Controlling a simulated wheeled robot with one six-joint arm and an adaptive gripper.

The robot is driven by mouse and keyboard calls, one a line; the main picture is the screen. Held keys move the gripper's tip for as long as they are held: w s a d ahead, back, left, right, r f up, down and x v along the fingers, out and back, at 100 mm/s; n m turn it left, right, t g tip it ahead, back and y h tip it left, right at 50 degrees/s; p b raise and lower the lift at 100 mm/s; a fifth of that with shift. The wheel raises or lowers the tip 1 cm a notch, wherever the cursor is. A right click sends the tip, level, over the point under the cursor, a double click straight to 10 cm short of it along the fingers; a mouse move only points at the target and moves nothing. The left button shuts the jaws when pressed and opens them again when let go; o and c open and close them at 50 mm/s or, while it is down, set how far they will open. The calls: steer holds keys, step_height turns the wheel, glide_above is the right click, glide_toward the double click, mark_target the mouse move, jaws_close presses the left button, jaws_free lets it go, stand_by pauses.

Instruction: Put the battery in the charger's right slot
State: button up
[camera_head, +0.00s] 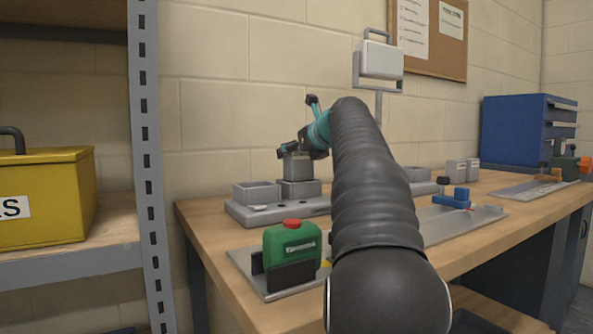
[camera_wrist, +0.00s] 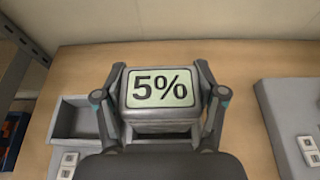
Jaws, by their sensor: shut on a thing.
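The battery (camera_head: 298,167) is a grey block; its top screen reads 5% in the wrist view (camera_wrist: 160,88). My gripper (camera_head: 298,153) is shut on it, with one finger on each side in the wrist view (camera_wrist: 159,72). The grey charger (camera_head: 277,210) stands at the left end of the bench. Its left slot (camera_head: 256,192) is an empty open box, also seen in the wrist view (camera_wrist: 76,119). The battery is upright over its right slot (camera_head: 300,188), its lower end at the slot's rim. I cannot tell how deep it sits.
A second grey charger (camera_wrist: 288,105) lies to the right. A green canister with a red cap (camera_head: 293,245) stands on a tray in front. A blue drawer cabinet (camera_head: 515,130) is at the back right.

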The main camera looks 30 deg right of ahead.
mark_target(296, 164)
steer(key=shift+f+b, duration=0.75)
steer(key=shift+f, duration=0.9)
steer(key=shift+f, duration=0.1)
steer(key=o, duration=1.8)
steer(key=shift+f, duration=0.1)
steer(key=shift+c, duration=0.2)
steer(key=shift+r, duration=0.25)
steer(key=v, duration=1.2)
steer(key=shift+p, duration=0.4)
